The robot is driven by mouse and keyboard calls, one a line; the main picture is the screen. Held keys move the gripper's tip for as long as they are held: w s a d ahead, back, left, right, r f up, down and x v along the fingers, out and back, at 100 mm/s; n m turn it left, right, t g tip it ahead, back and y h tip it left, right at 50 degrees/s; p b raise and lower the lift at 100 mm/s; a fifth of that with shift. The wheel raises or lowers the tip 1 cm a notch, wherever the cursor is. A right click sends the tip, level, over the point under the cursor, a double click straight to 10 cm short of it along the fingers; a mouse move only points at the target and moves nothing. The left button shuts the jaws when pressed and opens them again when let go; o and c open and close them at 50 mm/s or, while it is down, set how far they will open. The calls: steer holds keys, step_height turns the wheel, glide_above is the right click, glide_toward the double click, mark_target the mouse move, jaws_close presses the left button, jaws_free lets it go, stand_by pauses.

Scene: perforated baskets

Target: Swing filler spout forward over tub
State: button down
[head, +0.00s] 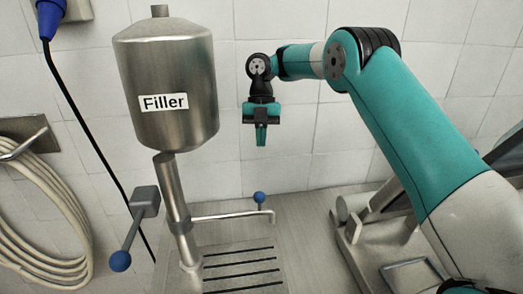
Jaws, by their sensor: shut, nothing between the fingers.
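The steel filler (168,85) is a labelled tank on a post at the left of centre. Its thin spout (232,216) runs from the post to the right, level, with its end bent down. A blue knob (259,197) stands just above the spout near its outer end. My gripper (261,143) points down with its fingers shut and empty. In the picture it is above the blue knob, apart from it and right of the tank. I cannot make out a tub in this view.
A grey lever with a blue ball (120,262) sticks out left of the post. A slotted drain plate (243,270) lies below the spout. A metal stand (350,235) is at the right, under my arm. A coiled hose (40,215) hangs at the left.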

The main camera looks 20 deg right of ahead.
steer(key=s+a+f+b, duration=0.2)
steer(key=s+f+b, duration=0.4)
steer(key=b, duration=0.8)
steer(key=shift+a+f, duration=0.2)
steer(key=shift+f, duration=1.15)
